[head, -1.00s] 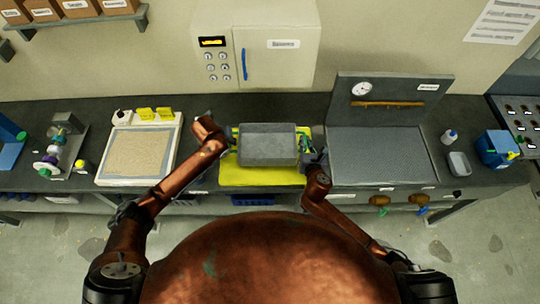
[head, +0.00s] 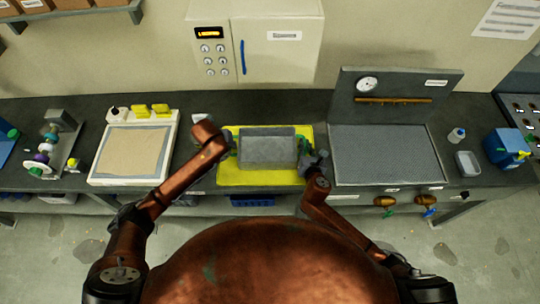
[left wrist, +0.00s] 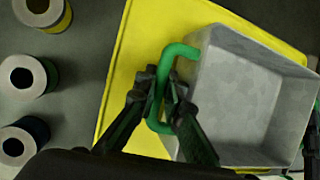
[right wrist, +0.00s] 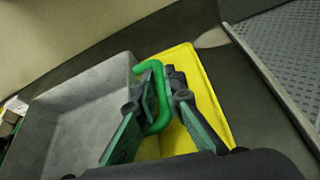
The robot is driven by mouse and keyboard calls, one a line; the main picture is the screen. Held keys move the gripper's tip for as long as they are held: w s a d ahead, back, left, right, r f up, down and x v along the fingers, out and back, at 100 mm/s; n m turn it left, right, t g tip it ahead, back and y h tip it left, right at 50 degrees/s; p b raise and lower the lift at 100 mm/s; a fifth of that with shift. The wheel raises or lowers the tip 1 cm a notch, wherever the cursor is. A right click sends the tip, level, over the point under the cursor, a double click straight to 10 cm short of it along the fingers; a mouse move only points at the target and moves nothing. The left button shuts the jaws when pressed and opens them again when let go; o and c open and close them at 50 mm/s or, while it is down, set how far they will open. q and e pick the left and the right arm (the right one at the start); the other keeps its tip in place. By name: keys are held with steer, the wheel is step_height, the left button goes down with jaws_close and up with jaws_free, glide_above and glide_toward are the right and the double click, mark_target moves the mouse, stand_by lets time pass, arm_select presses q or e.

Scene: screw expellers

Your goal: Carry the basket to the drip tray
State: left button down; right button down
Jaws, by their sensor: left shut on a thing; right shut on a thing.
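The basket (head: 268,150) is a grey open box with green handles at its two ends. It is level over a yellow tray (head: 228,178); I cannot tell whether it touches it. My left gripper (left wrist: 163,92) is shut on the left green handle (left wrist: 179,50). My right gripper (right wrist: 160,95) is shut on the right green handle (right wrist: 150,66). The basket looks empty in the left wrist view (left wrist: 240,95). A grey textured surface (head: 383,155) with a raised back panel lies to the right; I cannot tell which surface is the drip tray.
A white framed tray (head: 135,152) lies left on the dark bench. A small grey dish (head: 467,162), a white bottle (head: 456,135) and a blue container (head: 505,148) stand at the right. A white cabinet (head: 278,45) hangs on the wall behind.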

arm_select(q)
steer(key=shift+a+f, duration=0.2)
steer(key=shift+f, duration=0.3)
arm_select(e)
steer(key=shift+w+d+f, duration=0.1)
steer(key=shift+f, duration=0.35)
arm_select(q)
steer(key=c, duration=2.5)
jaws_free()
steer(key=shift+w+f+b, duration=0.1)
steer(key=shift+f+b, duration=0.05)
steer(key=shift+b, duration=0.15)
arm_select(e)
steer(key=c, duration=2.5)
jaws_free()
steer(key=shift+f, duration=0.15)
arm_select(q)
steer(key=o, duration=0.5)
steer(key=shift+d+r, duration=0.1)
steer(key=shift+r, duration=0.1)
steer(key=shift+c, duration=0.2)
arm_select(e)
steer(key=o, duration=0.5)
steer(key=shift+r, duration=0.2)
arm_select(q)
steer(key=v, duration=0.8)
arm_select(e)
steer(key=v, duration=1.2)
